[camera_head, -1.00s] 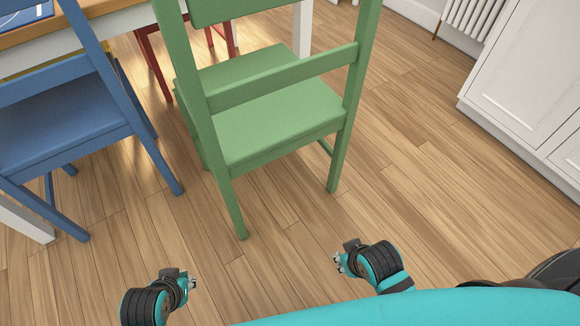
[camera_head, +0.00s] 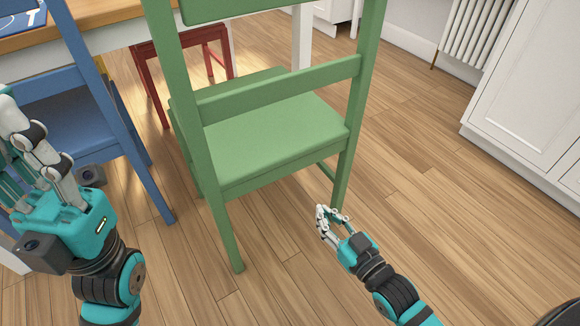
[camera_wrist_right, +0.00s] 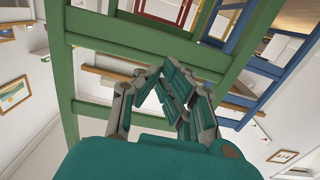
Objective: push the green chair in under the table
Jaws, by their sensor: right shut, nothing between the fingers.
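The green chair (camera_head: 270,135) stands upright in the middle of the head view, its back towards me and its seat facing the table (camera_head: 110,35). The table shows at the upper left, with a wooden top and white apron. My right gripper (camera_head: 326,213) is shut and empty, low beside the chair's right rear leg; I cannot tell whether it touches. In the right wrist view, its fingers (camera_wrist_right: 165,80) converge in front of the green chair frame (camera_wrist_right: 150,42). My left gripper (camera_head: 35,145) is raised at the left, in front of the blue chair; its jaw state is unclear.
A blue chair (camera_head: 75,125) stands close to the left of the green one. A red chair (camera_head: 185,50) stands beyond, by the table. A white cabinet (camera_head: 525,85) and a radiator (camera_head: 472,35) line the right. Wooden floor (camera_head: 440,220) is clear between.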

